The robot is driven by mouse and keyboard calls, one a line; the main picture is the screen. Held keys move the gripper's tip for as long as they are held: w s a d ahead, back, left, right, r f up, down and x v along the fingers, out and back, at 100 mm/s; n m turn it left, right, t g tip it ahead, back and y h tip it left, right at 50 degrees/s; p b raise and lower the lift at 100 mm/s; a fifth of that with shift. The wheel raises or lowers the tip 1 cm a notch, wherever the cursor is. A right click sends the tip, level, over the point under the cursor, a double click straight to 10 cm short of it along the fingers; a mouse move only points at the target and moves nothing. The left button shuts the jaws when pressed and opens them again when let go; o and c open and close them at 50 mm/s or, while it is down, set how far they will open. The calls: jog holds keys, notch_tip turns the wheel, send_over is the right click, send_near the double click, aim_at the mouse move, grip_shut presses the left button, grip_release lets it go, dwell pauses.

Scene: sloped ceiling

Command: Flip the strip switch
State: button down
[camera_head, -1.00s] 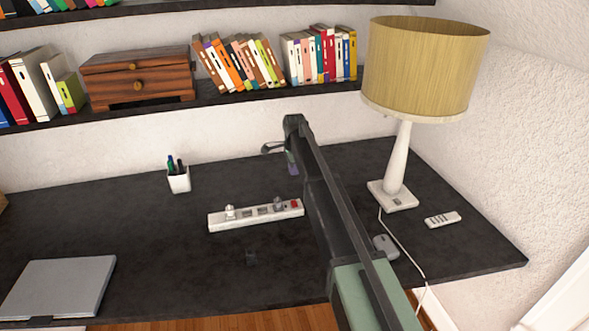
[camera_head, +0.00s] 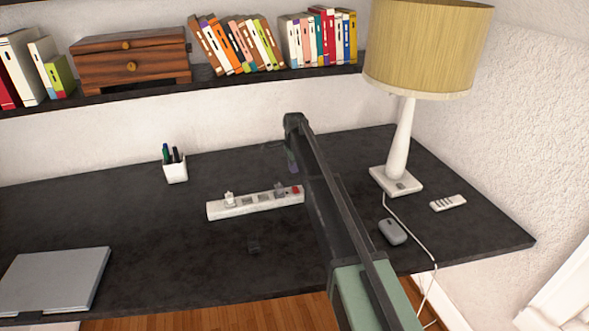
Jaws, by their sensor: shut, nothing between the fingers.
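The white power strip (camera_head: 240,206) lies on the dark desk, slightly slanted, with several sockets and plugs in it. Its red switch (camera_head: 296,190) is at the right end, close beside my arm in the picture. My arm reaches up from the bottom, and its wrist bends down at the top. Only a small part of my gripper (camera_head: 292,163) shows at the arm's left edge, above the red switch in the picture. It appears shut and empty. The rest is hidden behind the arm, and I cannot tell its height above the switch.
A lamp (camera_head: 400,165) with a cord, a remote (camera_head: 448,203) and a mouse (camera_head: 392,232) are on the right. A pen cup (camera_head: 175,170) stands behind the strip. A shelf (camera_head: 230,80) overhangs the back.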

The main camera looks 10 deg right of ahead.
aim_at(295, 190)
notch_tip(295, 190, down, 7)
jog(key=b, duration=0.5)
jog(key=shift+f, duration=0.1)
jog(key=shift+f+b, duration=0.2)
jog(key=shift+b, duration=0.2)
jog(key=shift+r, duration=0.1)
jog(key=shift+s+d+r, duration=0.1)
jog(key=shift+s+r, duration=0.1)
jog(key=shift+s, duration=0.5)
jog(key=shift+p, duration=0.35)
notch_tip(295, 190, up, 14)
jog(key=p, duration=1.4)
